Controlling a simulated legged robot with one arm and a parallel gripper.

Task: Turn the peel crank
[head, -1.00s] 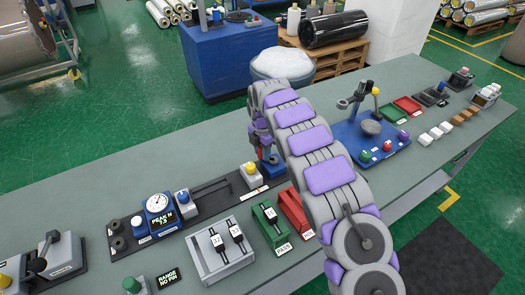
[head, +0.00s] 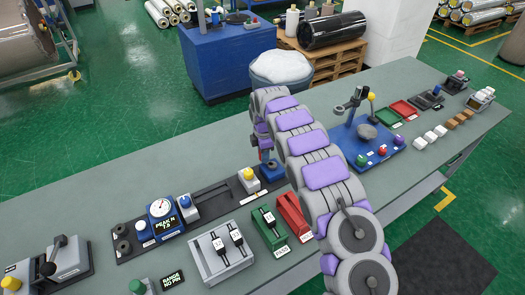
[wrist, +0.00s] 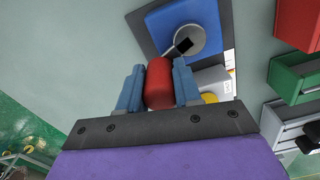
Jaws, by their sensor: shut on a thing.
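In the wrist view, a red handle grip (wrist: 159,92) stands between the two blue-grey fingers of my gripper (wrist: 159,68). The gripper is shut on this red grip, with one finger on each side. The join between grip and crank arm cannot be made out. In the head view, my arm hides much of the crank; part of its blue base (head: 274,172) shows beside my gripper.
On the grey bench (head: 90,180), a yellow-button box (head: 249,180) sits close left of the crank. A round gauge (head: 161,208), a green bin (head: 270,228) and a red bin (head: 293,214) are nearby. A lever stand (head: 362,135) is right of my arm.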

